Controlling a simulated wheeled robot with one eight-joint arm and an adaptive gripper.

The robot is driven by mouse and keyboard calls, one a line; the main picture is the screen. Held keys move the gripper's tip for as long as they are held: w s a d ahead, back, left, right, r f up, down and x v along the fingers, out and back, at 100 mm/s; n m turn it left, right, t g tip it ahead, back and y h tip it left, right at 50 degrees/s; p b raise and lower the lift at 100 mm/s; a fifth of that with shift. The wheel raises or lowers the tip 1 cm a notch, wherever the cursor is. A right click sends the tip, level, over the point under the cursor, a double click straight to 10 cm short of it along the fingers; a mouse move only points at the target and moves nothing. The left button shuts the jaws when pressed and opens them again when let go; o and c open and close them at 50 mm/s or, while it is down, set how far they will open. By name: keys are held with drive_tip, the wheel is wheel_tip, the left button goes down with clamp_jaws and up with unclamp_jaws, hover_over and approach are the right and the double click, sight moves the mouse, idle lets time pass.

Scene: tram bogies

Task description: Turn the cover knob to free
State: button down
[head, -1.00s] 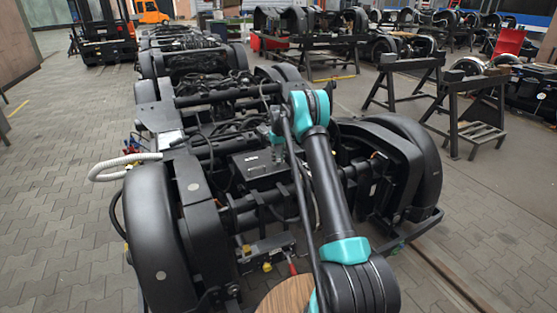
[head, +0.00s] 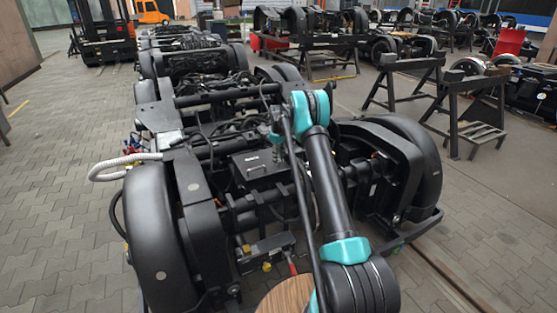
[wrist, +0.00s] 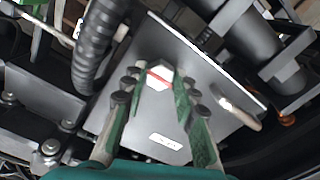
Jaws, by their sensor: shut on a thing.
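The cover (wrist: 135,110) is a flat grey plate with a small white label, on top of a dark box (head: 256,170) in the middle of the bogie in the head view. The cover knob (wrist: 159,80) is a pale, faceted piece with a red line beside its upper left side in the wrist view. My gripper (wrist: 157,84) has its two green fingers on either side of the knob and is shut on it. In the head view my gripper (head: 277,143) reaches down at the box, and the knob is hidden there.
A thick black ribbed hose (wrist: 95,45) runs close to the left of my gripper. A metal loop handle (wrist: 238,112) and dark pipes (wrist: 245,40) lie to the right. Black rounded covers (head: 160,235) flank the bogie. Paved floor is open at left.

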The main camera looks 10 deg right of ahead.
sight(279, 160)
drive_tip(key=c, duration=1.2)
unclamp_jaws()
wheel_tip(279, 160, up, 12)
drive_tip(key=shift+r, duration=0.1)
